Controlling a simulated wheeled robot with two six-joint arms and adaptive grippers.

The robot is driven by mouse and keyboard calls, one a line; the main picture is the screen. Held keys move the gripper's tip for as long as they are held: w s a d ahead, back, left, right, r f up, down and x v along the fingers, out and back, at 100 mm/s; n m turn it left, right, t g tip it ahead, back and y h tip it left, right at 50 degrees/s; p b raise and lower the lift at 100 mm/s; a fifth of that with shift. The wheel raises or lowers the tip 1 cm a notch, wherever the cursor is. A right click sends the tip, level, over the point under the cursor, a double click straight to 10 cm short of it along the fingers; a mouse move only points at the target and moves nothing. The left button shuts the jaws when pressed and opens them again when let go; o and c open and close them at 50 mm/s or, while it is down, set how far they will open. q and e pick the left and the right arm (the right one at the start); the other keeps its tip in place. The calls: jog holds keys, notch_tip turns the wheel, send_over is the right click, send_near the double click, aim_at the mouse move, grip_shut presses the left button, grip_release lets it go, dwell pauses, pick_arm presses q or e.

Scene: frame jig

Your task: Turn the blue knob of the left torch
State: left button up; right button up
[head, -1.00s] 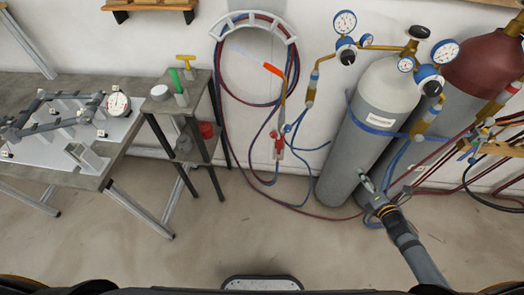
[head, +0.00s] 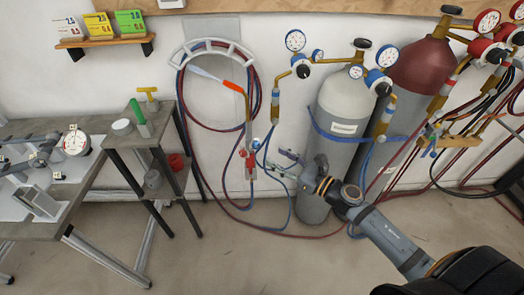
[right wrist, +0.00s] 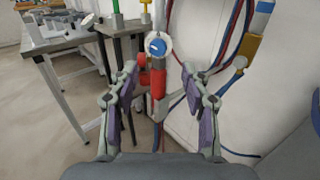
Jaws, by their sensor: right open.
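The left torch (head: 248,120) hangs upright at the wall by the hose rack, with a brass tube and an orange tip part. Its blue knob (head: 256,144) sits low on the torch, above red fittings (head: 250,162). In the right wrist view the blue knob (right wrist: 156,47) shows on a pale round face, above the red fitting (right wrist: 157,82). My right gripper (head: 277,163) is to the right of the torch's lower end. In the right wrist view its fingers (right wrist: 165,88) are spread and empty, with the knob beyond the gap between them. My left gripper is out of view.
A grey gas cylinder (head: 345,105) with a blue strap and a maroon cylinder (head: 420,65) stand right of the torch. Red and blue hoses loop from the rack (head: 212,50). A small stand (head: 160,130) and a workbench (head: 70,205) are at left.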

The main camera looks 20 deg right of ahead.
aim_at(258, 146)
jog(key=p+x, duration=0.1)
jog(key=x, duration=0.2)
jog(key=p+x, duration=0.2)
jog(key=x, duration=0.1)
jog(key=shift+a+r, duration=0.1)
jog(key=shift+r, duration=0.1)
jog(key=shift+w+a+f, duration=0.15)
jog(key=shift+w+a, duration=0.05)
jog(key=shift+w, duration=0.15)
grip_shut()
